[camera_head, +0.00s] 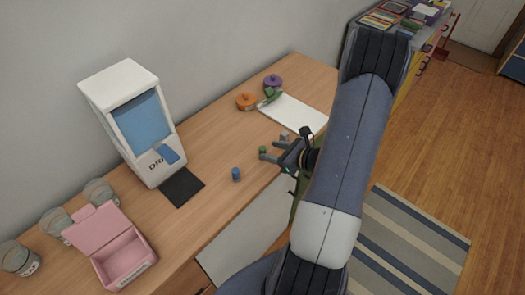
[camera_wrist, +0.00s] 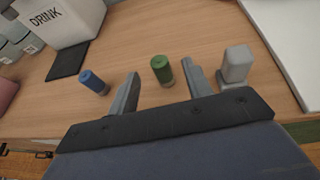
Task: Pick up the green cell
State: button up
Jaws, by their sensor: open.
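The green cell (camera_wrist: 160,69) is a small upright cylinder on the wooden desk. It stands between the two fingers of my gripper (camera_wrist: 160,74), apparently near the fingertips, with gaps visible on both sides. In the head view the green cell (camera_head: 263,149) is small and partly hidden by my gripper (camera_head: 275,148). My gripper is open and holds nothing. A blue cell (camera_wrist: 93,81) stands on the desk left of the left finger.
A white drink dispenser (camera_head: 107,88) with a dark mat (camera_head: 182,187), an open pink box (camera_head: 108,252) and several jars stand at the left. A white pad (camera_head: 294,113) and orange (camera_head: 246,101) and purple (camera_head: 273,82) lidded pots are farther back. The desk's front edge is close.

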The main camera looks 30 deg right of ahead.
jog(key=shift+x, duration=1.25)
jog(key=shift+c, duration=0.4)
grip_shut()
